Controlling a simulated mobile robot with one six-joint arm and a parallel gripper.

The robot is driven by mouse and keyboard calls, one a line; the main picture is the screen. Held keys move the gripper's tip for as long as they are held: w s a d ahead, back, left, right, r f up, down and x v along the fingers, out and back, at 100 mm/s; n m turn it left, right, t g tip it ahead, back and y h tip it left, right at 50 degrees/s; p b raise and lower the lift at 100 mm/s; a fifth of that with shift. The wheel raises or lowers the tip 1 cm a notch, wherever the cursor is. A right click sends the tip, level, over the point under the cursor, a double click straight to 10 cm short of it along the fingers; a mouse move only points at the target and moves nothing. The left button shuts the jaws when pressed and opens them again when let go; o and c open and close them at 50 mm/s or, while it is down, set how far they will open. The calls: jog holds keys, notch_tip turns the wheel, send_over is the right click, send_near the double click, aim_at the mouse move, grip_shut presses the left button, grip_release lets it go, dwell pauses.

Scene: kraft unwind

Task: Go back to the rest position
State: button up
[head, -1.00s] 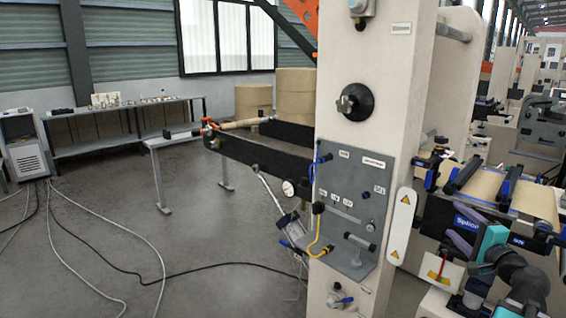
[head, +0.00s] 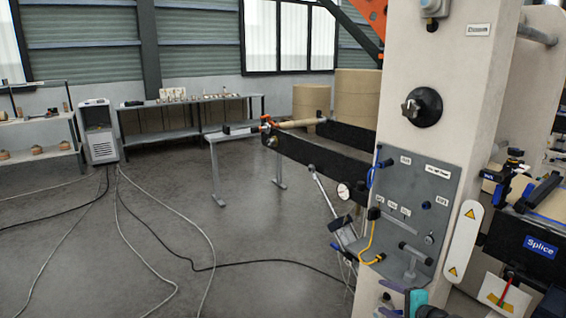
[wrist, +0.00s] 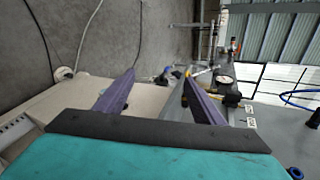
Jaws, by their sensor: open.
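My gripper (wrist: 158,98) shows in the wrist view as two purple fingers set wide apart on a dark bar, with a teal body below. Nothing is between the fingers. Beyond them are the grey panel and a gauge (wrist: 226,79).
A beige machine column (head: 440,70) with a grey control panel (head: 415,195) stands at right. A splice unit (head: 530,240) is at far right. Cables (head: 190,262) cross the open floor. A bench (head: 180,103) and a shelf (head: 40,155) line the back.

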jog(key=s+a+f+n+g+y, duration=0.1)
jog(key=s+a+f+n+g, duration=0.15)
jog(key=a+f, duration=0.45)
jog(key=s+a+f+n+g+y, duration=0.1)
jog(key=s+a+f+g, duration=0.2)
jog(key=a+f, duration=0.5)
jog(key=s+a+f+n+g, duration=0.45)
jog(key=s+a+f, duration=0.45)
jog(key=s+f, duration=0.35)
jog(key=s+f+n+g+h, duration=0.25)
jog(key=s+f, duration=0.25)
jog(key=s, duration=0.3)
jog(key=s+f+n+g+h, duration=0.1)
jog(key=s+f+n+g, duration=0.2)
jog(key=s, duration=0.5)
jog(key=s+d+f+n+g+h, duration=0.2)
jog(key=s+d+h, duration=0.2)
jog(key=d, duration=0.3)
jog(key=shift+s, duration=0.65)
